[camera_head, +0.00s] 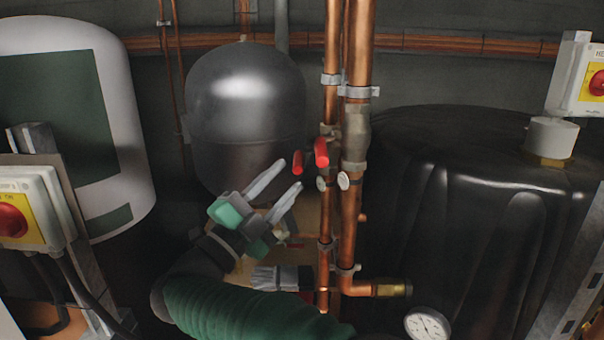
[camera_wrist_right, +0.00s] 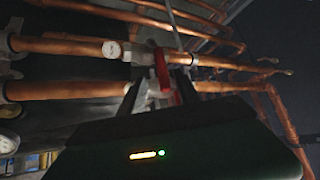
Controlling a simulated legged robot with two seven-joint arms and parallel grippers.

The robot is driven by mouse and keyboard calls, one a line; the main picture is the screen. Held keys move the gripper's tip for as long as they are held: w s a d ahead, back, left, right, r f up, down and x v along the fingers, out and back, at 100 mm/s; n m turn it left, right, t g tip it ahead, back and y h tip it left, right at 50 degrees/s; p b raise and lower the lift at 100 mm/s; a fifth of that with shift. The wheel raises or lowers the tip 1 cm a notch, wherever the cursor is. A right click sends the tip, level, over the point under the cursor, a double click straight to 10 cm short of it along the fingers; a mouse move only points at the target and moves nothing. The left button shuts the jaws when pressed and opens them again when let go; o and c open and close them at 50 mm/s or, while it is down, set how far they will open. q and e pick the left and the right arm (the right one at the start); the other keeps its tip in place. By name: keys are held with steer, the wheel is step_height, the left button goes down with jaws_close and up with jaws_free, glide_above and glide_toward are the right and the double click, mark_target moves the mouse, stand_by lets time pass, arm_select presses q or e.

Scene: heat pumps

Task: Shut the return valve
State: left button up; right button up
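Two red valve handles stand on the vertical copper pipes, a left one (camera_head: 298,162) and a right one (camera_head: 321,152). I cannot tell which is the return valve. My right gripper (camera_head: 289,175) is open, its two pale fingers pointing up and right, just left of and below the left handle. In the right wrist view one red handle (camera_wrist_right: 161,69) shows clearly beyond the fingers of my right gripper (camera_wrist_right: 159,88). The other red handle (camera_wrist_right: 175,98) is partly hidden behind the right finger. Nothing is clearly held. My left gripper is out of view.
Copper pipes (camera_head: 351,215) with small white dials (camera_head: 343,181) run beside the handles. A grey vessel (camera_head: 245,110) stands behind the gripper. A black tank (camera_head: 470,210) stands right, a white tank (camera_head: 110,110) left. A pressure gauge (camera_head: 427,325) is low in front.

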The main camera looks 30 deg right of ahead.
steer(key=b+v, duration=0.2)
steer(key=v, duration=0.7)
steer(key=shift+a, duration=0.25)
steer(key=shift+d+f, duration=0.1)
steer(key=shift+d, duration=0.05)
